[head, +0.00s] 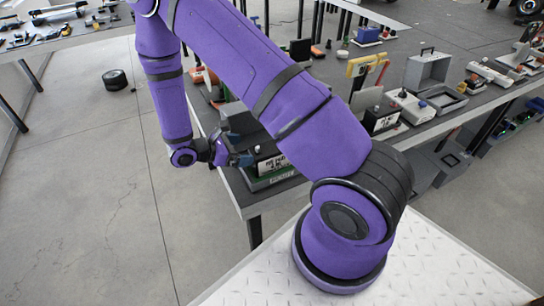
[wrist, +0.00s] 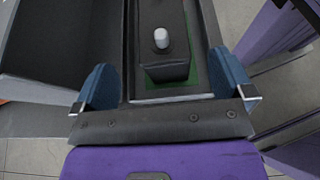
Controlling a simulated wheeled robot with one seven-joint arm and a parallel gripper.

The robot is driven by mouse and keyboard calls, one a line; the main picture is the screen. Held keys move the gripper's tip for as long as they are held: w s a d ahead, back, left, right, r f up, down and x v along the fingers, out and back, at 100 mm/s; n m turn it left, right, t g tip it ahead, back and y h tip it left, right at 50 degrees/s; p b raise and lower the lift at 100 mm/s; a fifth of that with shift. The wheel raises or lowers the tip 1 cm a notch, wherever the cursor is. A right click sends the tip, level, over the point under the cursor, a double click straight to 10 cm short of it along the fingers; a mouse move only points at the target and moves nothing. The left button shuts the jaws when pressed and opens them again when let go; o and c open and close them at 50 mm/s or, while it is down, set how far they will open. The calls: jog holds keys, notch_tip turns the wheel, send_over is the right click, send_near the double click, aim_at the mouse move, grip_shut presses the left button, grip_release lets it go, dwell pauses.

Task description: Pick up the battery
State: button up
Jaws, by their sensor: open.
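My gripper (head: 236,158) is open at the near left corner of the long table. In the wrist view its two blue fingers (wrist: 165,88) stand apart. Between and just beyond them is a dark block (wrist: 165,72) with a light grey knob on top, in a tray with a green floor (wrist: 190,76). It looks like the battery, but I cannot be sure. In the head view a dark box with a white label (head: 272,165) sits beside my gripper, above a green base. My arm partly hides that area. No contact between fingers and block is visible.
A dark open bin (wrist: 60,45) stands left of the block in the wrist view. Another labelled box (head: 382,122), a grey case (head: 427,70) and several small items crowd the table. A black wheel (head: 115,80) lies on the otherwise open floor at left.

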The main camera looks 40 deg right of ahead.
aim_at(262, 150)
jog(key=x, duration=0.8)
jog(key=shift+s+f, duration=0.1)
jog(key=shift+f, duration=0.05)
jog(key=c, duration=1.7)
grip_shut()
